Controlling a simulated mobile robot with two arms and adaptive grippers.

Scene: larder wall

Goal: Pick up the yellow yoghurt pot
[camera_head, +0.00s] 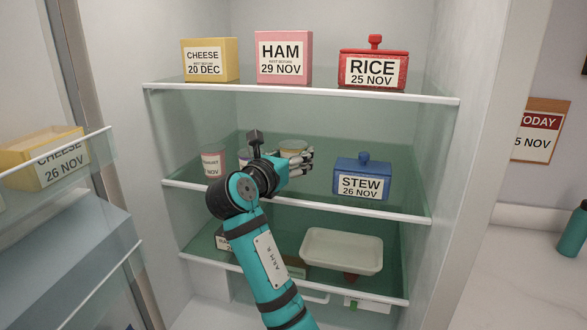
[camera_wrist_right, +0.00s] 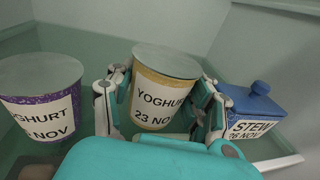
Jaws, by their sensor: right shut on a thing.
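The yellow yoghurt pot (camera_wrist_right: 163,85), with a grey lid and a white label reading "YOGHURT 23 NOV", is upright between the fingers of my right gripper (camera_wrist_right: 160,105). The fingers are shut on its sides in the right wrist view. In the head view my right gripper (camera_head: 300,164) reaches over the middle fridge shelf, and only the top of the pot (camera_head: 293,145) shows behind it. I cannot tell whether the pot still touches the shelf. My left gripper is in neither view.
A purple yoghurt pot (camera_wrist_right: 42,98) stands close to the left, a pink one (camera_head: 213,164) farther left. A blue stew box (camera_head: 362,168) stands close to the right. The upper shelf (camera_head: 300,91) is above, holding cheese, ham and rice. A pale tray (camera_head: 341,250) is below.

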